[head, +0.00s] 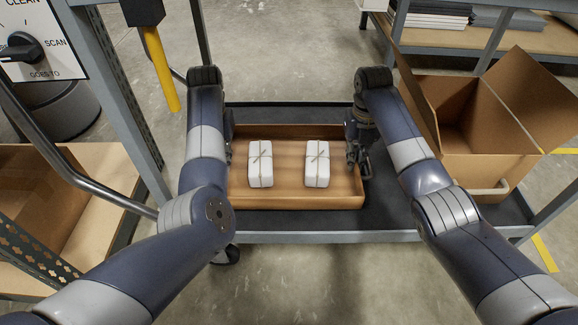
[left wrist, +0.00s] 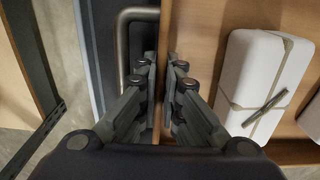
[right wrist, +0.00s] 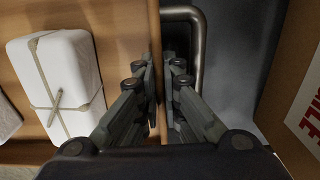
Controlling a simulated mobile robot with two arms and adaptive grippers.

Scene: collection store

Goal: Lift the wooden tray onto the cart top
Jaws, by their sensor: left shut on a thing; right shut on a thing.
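The wooden tray (head: 285,195) is on or just above the dark deck of the cart (head: 400,215); I cannot tell if it touches. Two white tied parcels, a left one (head: 260,164) and a right one (head: 317,164), lie in it. My left gripper (head: 230,140) is shut on the tray's left wall; in the left wrist view its fingers (left wrist: 161,85) straddle that wall. My right gripper (head: 358,150) is shut on the right wall, its fingers (right wrist: 160,85) straddling it in the right wrist view. A metal handle loop shows outside each wall.
An open cardboard box (head: 485,140) stands close to the right of the tray. Grey cart posts rise at the left, with a yellow-handled tool (head: 160,70) hanging there. A shelf (head: 480,30) stands behind at the right.

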